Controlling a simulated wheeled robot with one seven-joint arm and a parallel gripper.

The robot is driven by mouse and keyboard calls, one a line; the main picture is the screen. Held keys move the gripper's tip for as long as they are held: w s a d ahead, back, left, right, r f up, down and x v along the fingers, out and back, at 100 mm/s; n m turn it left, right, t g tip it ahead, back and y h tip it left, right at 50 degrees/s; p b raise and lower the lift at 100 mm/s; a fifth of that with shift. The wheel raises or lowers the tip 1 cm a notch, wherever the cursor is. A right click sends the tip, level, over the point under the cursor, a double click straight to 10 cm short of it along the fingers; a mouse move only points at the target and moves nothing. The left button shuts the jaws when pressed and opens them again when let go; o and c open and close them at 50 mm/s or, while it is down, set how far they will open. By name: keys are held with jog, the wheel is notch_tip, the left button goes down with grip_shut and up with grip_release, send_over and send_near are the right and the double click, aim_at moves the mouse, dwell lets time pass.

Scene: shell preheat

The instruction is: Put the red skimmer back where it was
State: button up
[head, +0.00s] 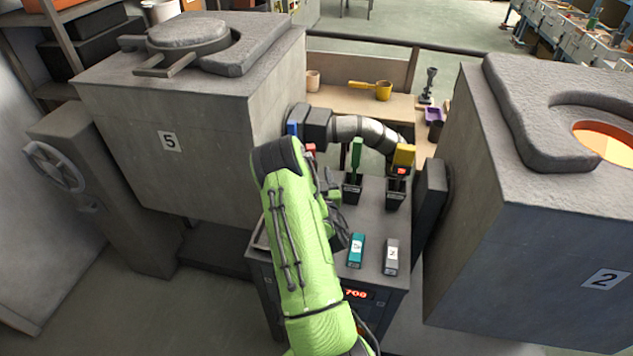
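A small red piece (310,148) shows just past the upper end of my green arm; it may be the red skimmer's handle, but most of it is hidden. A green handle (357,153) and a yellow handle (403,156) stand upright in black holders on the grey cabinet top. A small blue piece (292,128) shows farther left. My gripper is not clearly seen; dark parts beside the arm may belong to my wrist. Whether it holds anything is hidden.
Block furnace 5 (190,135) stands left, furnace 2 (540,230) right with a glowing opening.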

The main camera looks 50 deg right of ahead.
jog(key=w+a+r+m+g+y, duration=0.1)
jog(key=w+a+r+g+y, duration=0.1)
jog(key=w+a+r, duration=0.5)
jog(key=s+a+r+n+g+y, duration=0.1)
jog(key=a+r+y, duration=0.25)
jog(key=a, duration=0.45)
jog(key=s+a+r+n+y, duration=0.2)
jog(key=a+r, duration=0.3)
jog(key=a, duration=0.3)
jog(key=s+a+r+n+g+y, duration=0.2)
jog(key=s+a+n+g+y, duration=0.2)
jog(key=s+a, duration=1.2)
jog(key=s+n+y, duration=0.1)
jog(key=s+n, duration=0.1)
jog(key=s, duration=0.2)
jog(key=shift+a+n, duration=0.35)
jog(key=shift+n, duration=0.05)
jog(key=shift+s+r, duration=0.1)
